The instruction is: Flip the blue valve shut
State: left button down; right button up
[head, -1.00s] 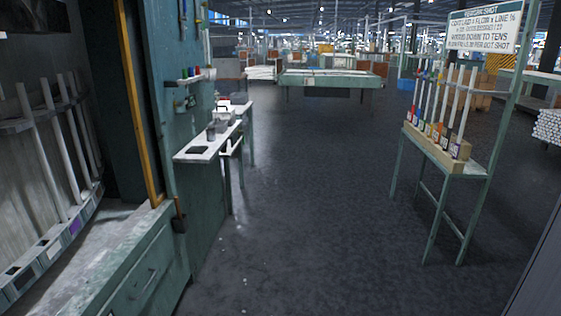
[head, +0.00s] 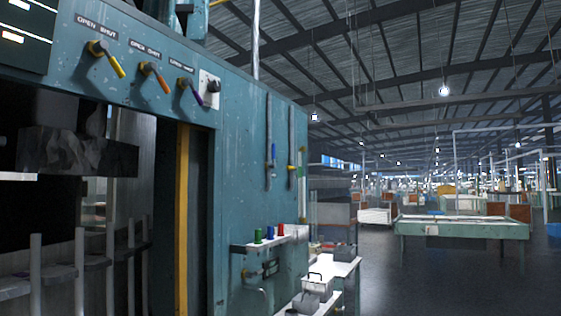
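No blue valve is clearly seen. Three valve levers sit on the teal panel at the upper left of the head view: a yellow-handled one (head: 104,57), an orange-handled one (head: 154,76) and a purple-handled one (head: 190,90). Each has a small OPEN and SHUT label above it, with OPEN at left and SHUT at right. All three handles slant down to the right. A long rod with a blue part (head: 271,155) hangs on the cabinet side; I cannot tell if it is a valve. Neither of my grippers shows.
A black knob (head: 213,86) on a pale plate is right of the levers. A small shelf (head: 262,243) holds green, red and blue pieces. A white bench (head: 343,269) stands beside the cabinet. Open dark floor (head: 400,285) lies to the right, before a green table (head: 461,229).

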aim_at(272, 165)
jog(key=i+l+z, duration=0.1)
jog(key=i+l, duration=0.15)
jog(key=i, duration=0.3)
jog(key=i+l, duration=0.2)
jog(key=i, duration=0.35)
jog(key=i+l+z, duration=0.15)
jog(key=i, duration=0.4)
